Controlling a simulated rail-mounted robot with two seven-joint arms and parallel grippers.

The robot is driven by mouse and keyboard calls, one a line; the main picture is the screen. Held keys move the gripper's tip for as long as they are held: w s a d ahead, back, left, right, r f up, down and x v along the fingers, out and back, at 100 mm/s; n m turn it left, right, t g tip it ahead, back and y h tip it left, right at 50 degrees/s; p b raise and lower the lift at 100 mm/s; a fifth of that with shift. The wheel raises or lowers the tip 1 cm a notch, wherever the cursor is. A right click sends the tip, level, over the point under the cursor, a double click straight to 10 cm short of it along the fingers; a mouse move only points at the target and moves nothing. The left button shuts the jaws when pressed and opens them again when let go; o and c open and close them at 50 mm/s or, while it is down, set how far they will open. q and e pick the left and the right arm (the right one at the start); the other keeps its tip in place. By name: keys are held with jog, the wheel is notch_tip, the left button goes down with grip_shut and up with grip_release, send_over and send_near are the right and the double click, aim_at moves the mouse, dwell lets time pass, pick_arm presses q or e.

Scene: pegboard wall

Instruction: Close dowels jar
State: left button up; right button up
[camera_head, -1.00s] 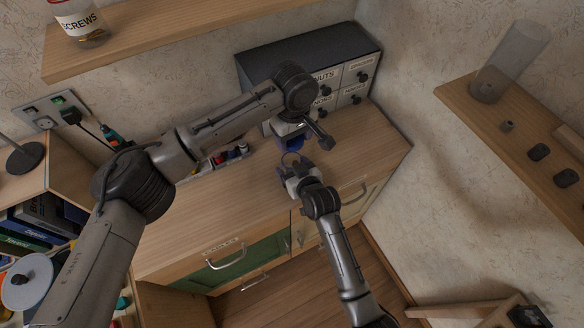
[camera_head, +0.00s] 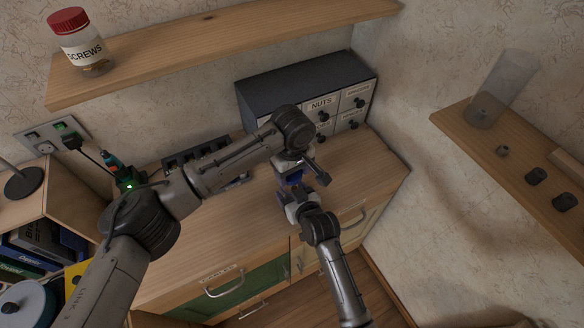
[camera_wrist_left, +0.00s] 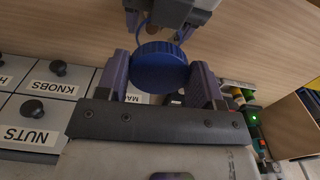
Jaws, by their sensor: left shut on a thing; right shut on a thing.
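A round blue lid with a ribbed edge (camera_wrist_left: 160,68) sits between the two purple fingers of my left gripper (camera_wrist_left: 165,82) in the left wrist view. In the head view my left gripper (camera_head: 291,179) is over the wooden counter, directly above and close to my right gripper (camera_head: 297,203). My right gripper also shows at the top of the left wrist view (camera_wrist_left: 172,18), just beyond the lid. A faint clear curved outline, seemingly the jar (camera_wrist_left: 143,36), shows beside it; most of it is hidden. Whether lid and jar touch, I cannot tell.
A dark drawer cabinet (camera_head: 309,92) stands at the back of the counter (camera_head: 222,220). A red-capped screws jar (camera_head: 77,42) stands on the upper shelf (camera_head: 215,42). A clear cylinder (camera_head: 500,92) and small dark pieces stand on the right shelf (camera_head: 520,165).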

pick_arm(q)
jog(key=shift+f, duration=0.55)
pick_arm(e)
jog(key=shift+f, duration=0.2)
pick_arm(q)
jog(key=shift+f, duration=0.1)
jog(key=shift+f, duration=0.9)
pick_arm(e)
jog(key=shift+f, duration=0.1)
pick_arm(q)
jog(key=shift+s+d+f, duration=0.15)
jog(key=shift+s+f, duration=0.05)
jog(key=shift+f, duration=0.5)
pick_arm(e)
grip_shut()
pick_arm(q)
jog(key=m, duration=0.3)
pick_arm(e)
jog(key=shift+d, duration=0.1)
